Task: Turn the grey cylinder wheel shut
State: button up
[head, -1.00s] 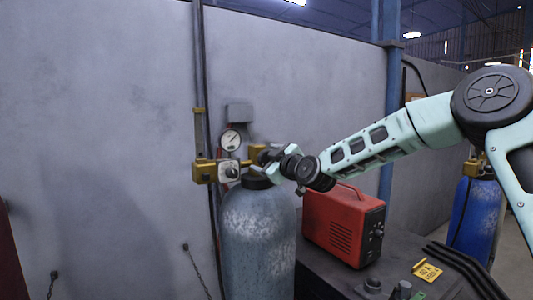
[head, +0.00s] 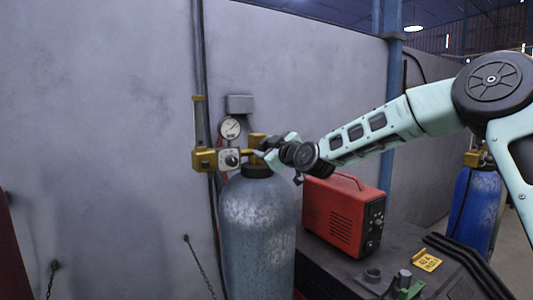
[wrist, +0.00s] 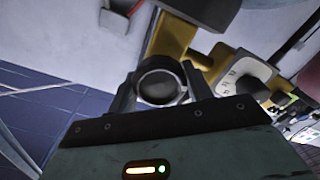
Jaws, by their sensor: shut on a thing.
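The grey cylinder (head: 257,225) stands upright against the wall, with a brass valve (head: 257,139) on top. My gripper (head: 266,150) is at this valve, reaching in from the right. In the wrist view the wheel (wrist: 160,86) is a dark round knob with a lighter rim. My gripper (wrist: 161,90) has one finger on each side of it and is shut on it. In the head view the wheel is hidden behind my gripper.
A pressure gauge (head: 230,129) and a brass regulator (head: 205,159) sit left of the valve. A red box-shaped machine (head: 343,216) stands on the dark bench (head: 335,280) to the right, below my arm. A blue cylinder (head: 473,211) stands farther right.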

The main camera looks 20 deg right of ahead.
jog(key=shift+f+m+b, duration=0.35)
jog(key=shift+m+b, duration=0.85)
jog(key=shift+b, duration=1.75)
jog(key=m+b, duration=0.2)
jog(key=b, duration=0.1)
jog(key=shift+b, duration=0.3)
jog(key=m+b, duration=0.5)
jog(key=shift+r, duration=0.1)
jog(key=m+b, duration=0.3)
jog(key=shift+d+m+b, duration=0.1)
jog(key=shift+m+b, duration=0.2)
jog(key=shift+b, duration=0.1)
jog(key=m+b, duration=0.3)
jog(key=m, duration=0.2)
jog(key=shift+r, duration=0.15)
jog(key=m+b, duration=0.1)
jog(key=m, duration=0.4)
jog(key=shift+m, duration=0.3)
jog(key=o, duration=1)
jog(key=shift+d, duration=0.1)
jog(key=shift+c, duration=0.2)
